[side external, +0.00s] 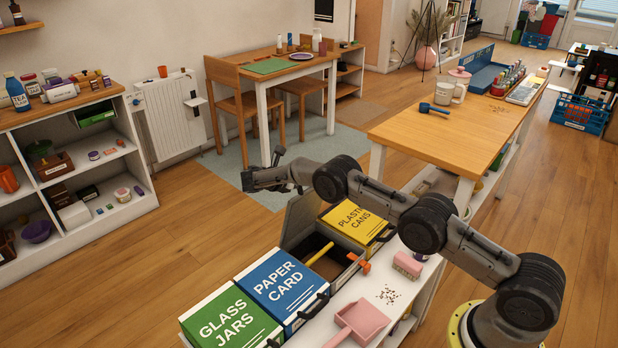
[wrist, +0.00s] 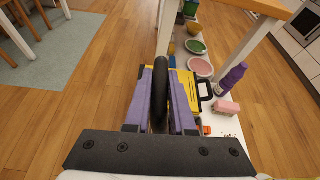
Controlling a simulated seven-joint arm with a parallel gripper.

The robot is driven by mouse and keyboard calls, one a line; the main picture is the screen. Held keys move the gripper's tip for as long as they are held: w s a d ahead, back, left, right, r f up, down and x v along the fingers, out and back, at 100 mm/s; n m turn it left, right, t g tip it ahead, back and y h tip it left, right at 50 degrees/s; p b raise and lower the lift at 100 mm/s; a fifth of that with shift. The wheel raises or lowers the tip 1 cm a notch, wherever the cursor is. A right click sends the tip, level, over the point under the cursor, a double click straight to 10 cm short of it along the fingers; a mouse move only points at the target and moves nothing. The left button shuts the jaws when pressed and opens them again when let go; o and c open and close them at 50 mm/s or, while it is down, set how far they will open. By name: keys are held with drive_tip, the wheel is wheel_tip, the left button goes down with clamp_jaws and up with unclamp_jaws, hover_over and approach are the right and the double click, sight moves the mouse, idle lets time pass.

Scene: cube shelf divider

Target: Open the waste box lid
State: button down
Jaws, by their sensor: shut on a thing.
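The waste box is an open grey box (side external: 312,262) in the row of bins, between the blue PAPER CARD bin and the yellow PLASTIC CANS bin. Its grey lid (side external: 299,217) stands raised, roughly upright, at the back edge. My gripper (side external: 258,180) is above and behind the raised lid in the side view. In the wrist view my purple-padded fingers (wrist: 162,100) are shut on a black curved handle (wrist: 162,72), seen nearly edge-on. Where the handle joins the lid is hidden.
The blue bin (side external: 284,283), green GLASS JARS bin (side external: 228,318) and yellow bin (side external: 352,222) flank the box. A yellow-handled tool (side external: 319,254) lies across its opening. The floor behind is clear.

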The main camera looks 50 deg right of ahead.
drive_tip(key=c, duration=0.8)
unclamp_jaws()
drive_tip(key=shift+o, duration=0.2)
drive_tip(key=v, duration=1.3)
drive_tip(key=shift+a+r, duration=0.2)
drive_tip(key=shift+a, duration=0.1)
